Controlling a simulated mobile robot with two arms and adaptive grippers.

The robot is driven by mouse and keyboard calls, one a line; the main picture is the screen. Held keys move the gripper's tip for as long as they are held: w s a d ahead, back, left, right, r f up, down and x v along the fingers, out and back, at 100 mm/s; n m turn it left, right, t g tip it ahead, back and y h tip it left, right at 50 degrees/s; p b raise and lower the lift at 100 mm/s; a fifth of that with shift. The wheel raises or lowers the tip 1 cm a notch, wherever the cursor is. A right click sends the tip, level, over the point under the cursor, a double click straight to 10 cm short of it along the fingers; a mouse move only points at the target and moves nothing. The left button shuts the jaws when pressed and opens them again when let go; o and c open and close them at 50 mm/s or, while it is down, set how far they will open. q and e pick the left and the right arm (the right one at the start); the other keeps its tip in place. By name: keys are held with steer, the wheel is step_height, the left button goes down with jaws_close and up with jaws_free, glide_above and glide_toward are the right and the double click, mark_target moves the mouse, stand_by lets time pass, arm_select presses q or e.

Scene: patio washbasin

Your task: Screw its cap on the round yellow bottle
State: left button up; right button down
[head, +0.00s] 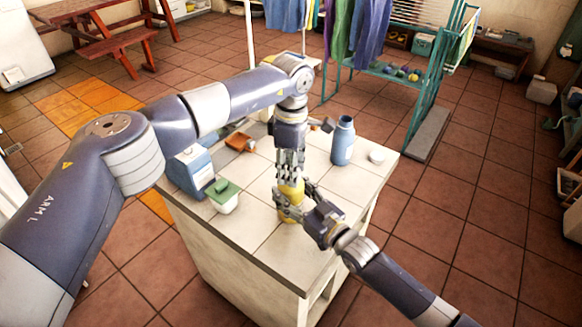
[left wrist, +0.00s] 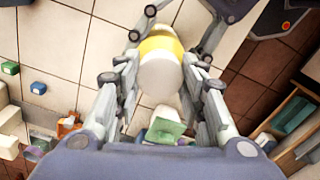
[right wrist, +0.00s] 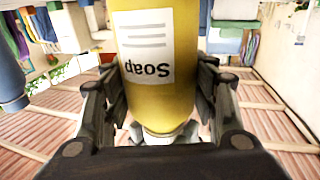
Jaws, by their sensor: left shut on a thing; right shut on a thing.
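The round yellow bottle (head: 291,188) stands at the counter's near part, with its "Soap" label facing the right wrist camera (right wrist: 150,90). My right gripper (head: 283,200) is shut on the bottle's side; its fingers flank the bottle in the right wrist view (right wrist: 160,105). My left gripper (head: 290,172) points down over the bottle's top, shut on a white rounded cap (left wrist: 160,80). In the left wrist view the cap covers part of the yellow bottle (left wrist: 158,45). I cannot tell whether the cap touches the neck or how far it is seated.
Bare tiles lie right of my grippers.

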arm_select(q)
steer(key=o, duration=1.2)
steer(key=shift+o, duration=0.2)
step_height(320, 180, up, 12)
arm_select(e)
steer(key=c, duration=0.6)
jaws_free()
steer(key=shift+o, duration=0.2)
